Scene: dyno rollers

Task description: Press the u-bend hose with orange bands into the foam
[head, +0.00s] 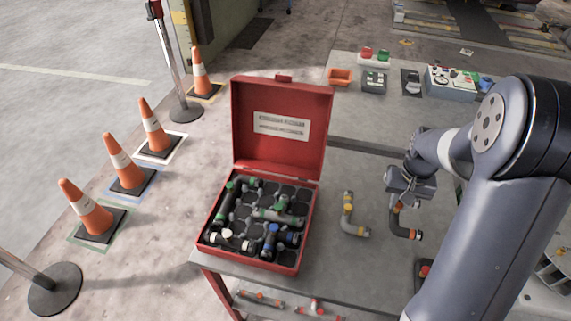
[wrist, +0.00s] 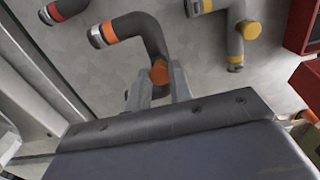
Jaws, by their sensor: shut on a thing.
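The dark grey hose with orange bands (head: 404,226) is at the right of the table; its visible part looks like a single bend. In the wrist view the same hose (wrist: 146,28) has one orange-banded end at upper left and an orange end between my fingers. My gripper (head: 398,200) is shut on that orange end, as the wrist view of the fingers (wrist: 158,86) shows. I cannot tell whether the hose is off the table. The foam (head: 245,208) lies in the open red case (head: 270,262) to the left, holding several hoses with green, white and blue bands.
A grey hose with yellow bands (head: 350,215) lies between the case and my gripper. The raised lid (head: 282,155) stands at the case's back. An orange bin (head: 340,77) and control boxes (head: 450,83) are on the far bench. Cones (head: 125,165) stand left.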

